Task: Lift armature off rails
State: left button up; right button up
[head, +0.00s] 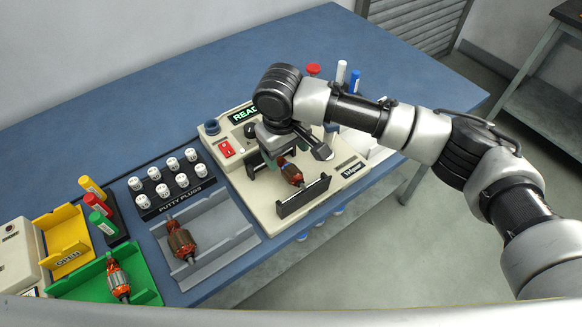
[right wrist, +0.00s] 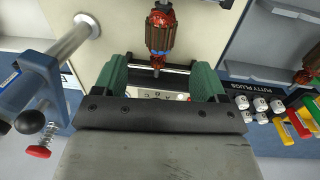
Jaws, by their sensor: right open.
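An armature (head: 291,174) with a copper-orange and dark body lies on the dark rails (head: 305,196) of the cream tester. My right gripper (head: 268,156) is above the tester, close to the armature's far end, and partly hides it. In the right wrist view the armature (right wrist: 160,34) is just beyond the fingertips, with its shaft end reaching between them. The green fingers of my right gripper (right wrist: 160,78) are apart on either side, with clear gaps and nothing held. My left gripper is not in view.
A second armature (head: 181,240) lies in the grey tray (head: 236,243), a third (head: 117,280) in the green tray (head: 150,295). Putty plugs (head: 173,180), a yellow tray (head: 66,245) and coloured cylinders (head: 97,205) stand at left. The blue table (head: 180,95) is clear behind.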

aim_at(290, 167)
jog(key=shift+f, duration=0.5)
jog(key=shift+w+f, duration=0.2)
jog(key=shift+f, duration=0.15)
jog(key=f, duration=0.3)
jog(key=d+f+p, duration=0.1)
jog(key=shift+s+f, duration=0.15)
jog(key=shift+s, duration=0.15)
jog(key=shift+f, duration=0.3)
jog(key=shift+a+f, duration=0.1)
jog(key=shift+c, duration=0.2)
jog(key=c, duration=0.5)
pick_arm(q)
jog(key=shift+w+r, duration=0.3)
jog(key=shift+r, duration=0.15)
pick_arm(e)
jog(key=shift+w, duration=0.1)
jog(key=c, duration=0.6)
